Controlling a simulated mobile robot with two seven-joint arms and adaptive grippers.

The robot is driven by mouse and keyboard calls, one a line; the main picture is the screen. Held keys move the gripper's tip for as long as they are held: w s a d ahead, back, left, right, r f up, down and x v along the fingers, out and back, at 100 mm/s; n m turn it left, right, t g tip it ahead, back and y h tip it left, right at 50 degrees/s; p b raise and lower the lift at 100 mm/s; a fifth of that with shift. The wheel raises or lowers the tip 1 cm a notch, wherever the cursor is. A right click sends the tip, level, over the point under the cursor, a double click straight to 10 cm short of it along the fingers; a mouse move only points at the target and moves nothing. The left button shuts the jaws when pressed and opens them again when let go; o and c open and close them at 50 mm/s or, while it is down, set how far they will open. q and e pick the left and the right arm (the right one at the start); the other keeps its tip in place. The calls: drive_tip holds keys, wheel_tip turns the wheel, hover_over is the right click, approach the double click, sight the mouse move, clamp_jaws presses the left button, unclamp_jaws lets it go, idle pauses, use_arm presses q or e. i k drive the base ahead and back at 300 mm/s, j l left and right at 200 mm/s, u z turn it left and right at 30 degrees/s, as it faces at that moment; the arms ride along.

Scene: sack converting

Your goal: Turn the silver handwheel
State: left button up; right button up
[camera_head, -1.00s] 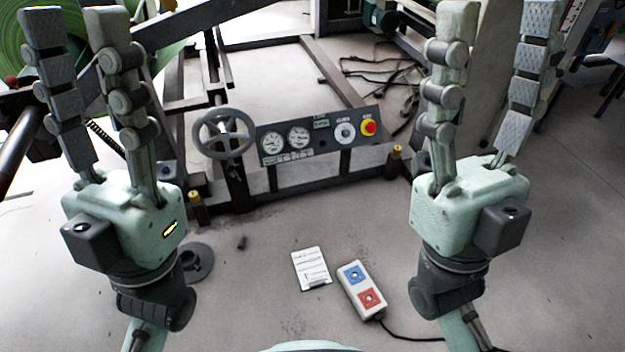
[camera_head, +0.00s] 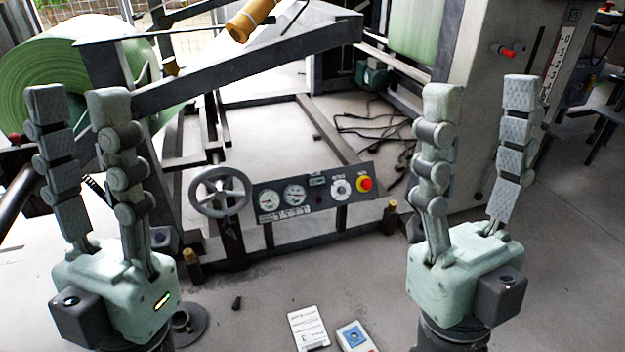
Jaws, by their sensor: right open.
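The silver handwheel (camera_head: 220,210) is a grey spoked ring on a dark post, left of the gauge panel. Nothing is touching it. My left gripper (camera_head: 78,92) points up at the left, its two segmented fingers apart with nothing between them. It is left of the handwheel, and its inner finger is nearest to the wheel. My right gripper (camera_head: 480,92) also points up, open and empty, well to the right of the handwheel and the panel.
The panel (camera_head: 313,193) carries two gauges and a red emergency button (camera_head: 365,184). A green roll (camera_head: 70,80) stands at the far left. Cables (camera_head: 375,125) lie behind the panel.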

sight(220, 186)
drive_tip(key=i+j, duration=0.1)
drive_tip(key=j, duration=0.35)
drive_tip(key=i+j, duration=0.1)
drive_tip(key=j, duration=0.3)
drive_tip(key=i+j, duration=0.15)
drive_tip(key=j, duration=0.3)
drive_tip(key=i+j, duration=0.1)
drive_tip(key=j, duration=0.3)
drive_tip(key=z, duration=0.45)
drive_tip(key=j+z, duration=0.15)
drive_tip(key=z, duration=0.25)
drive_tip(key=j+z, duration=0.1)
drive_tip(key=z, duration=0.8)
